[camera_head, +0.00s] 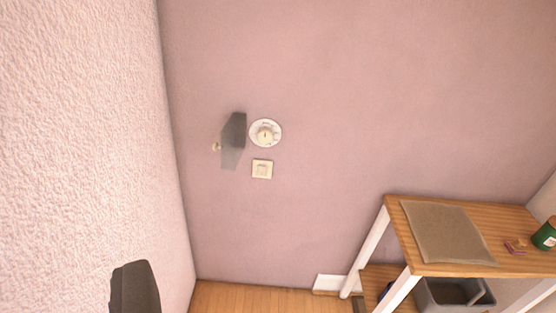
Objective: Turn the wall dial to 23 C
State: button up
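The wall dial (265,133) is a round white plate with a cream knob in its middle, on the pink wall left of centre. A small mark shows on the knob, but the scale is too small to read, so I cannot tell its setting. A dark rounded part at the lower left, seemingly of my gripper (134,288), is well below and left of the dial in the picture and apart from it. Only this one part shows, so the opening of the gripper is hidden.
A square cream switch (262,169) sits just below the dial. A grey, partly see-through shape (235,132) is close left of it, beside a small knob (216,147). A textured wall (80,130) fills the left. A wooden shelf unit (480,270) stands lower right.

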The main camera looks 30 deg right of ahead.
aim_at(265, 134)
jog(key=k, duration=1)
jog(key=z, duration=1.75)
jog(key=i, duration=1.5)
jog(key=u, duration=2.5)
jog(key=i, duration=0.7)
jog(key=u, duration=0.05)
